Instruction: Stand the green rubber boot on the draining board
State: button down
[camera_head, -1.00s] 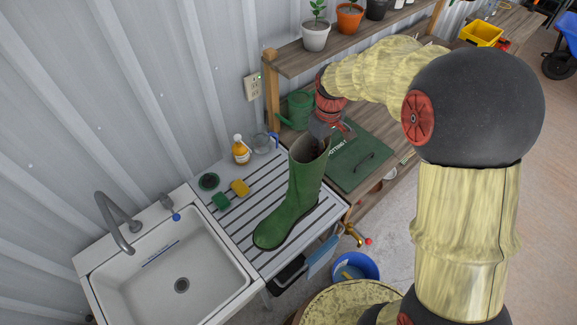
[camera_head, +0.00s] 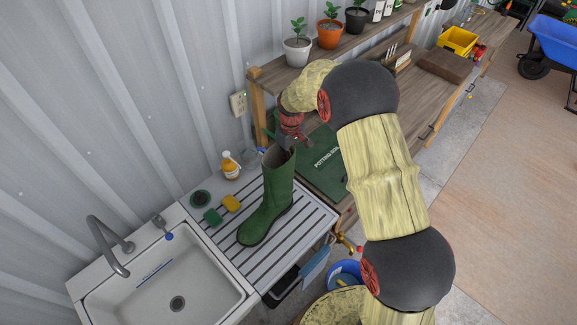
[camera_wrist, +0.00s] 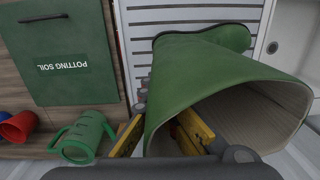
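The green rubber boot (camera_head: 268,205) stands roughly upright over the slatted draining board (camera_head: 312,222), its toe toward the front left. Its sole looks to be on the slats, though I cannot see clearly whether all of it touches. My gripper (camera_head: 289,143) is at the top of the shaft. In the wrist view the boot (camera_wrist: 195,85) fills the middle, its open top facing the camera. My gripper (camera_wrist: 160,135) has one yellow-padded finger outside the shaft and one inside, shut on the rim wall. The fingertips are partly hidden by the boot.
The sink (camera_head: 170,285) is left of the board.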

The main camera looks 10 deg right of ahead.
jog(key=f, duration=0.1)
jog(key=f+p, duration=0.1)
jog(key=shift+w+a+f, duration=0.1)
jog(key=shift+w+f, duration=0.1)
jog(key=shift+f, duration=0.45)
jog(key=shift+f, duration=0.15)
jog(key=c, duration=2)
grip_release()
jog(key=shift+c, duration=0.2)
jog(key=shift+s, duration=0.1)
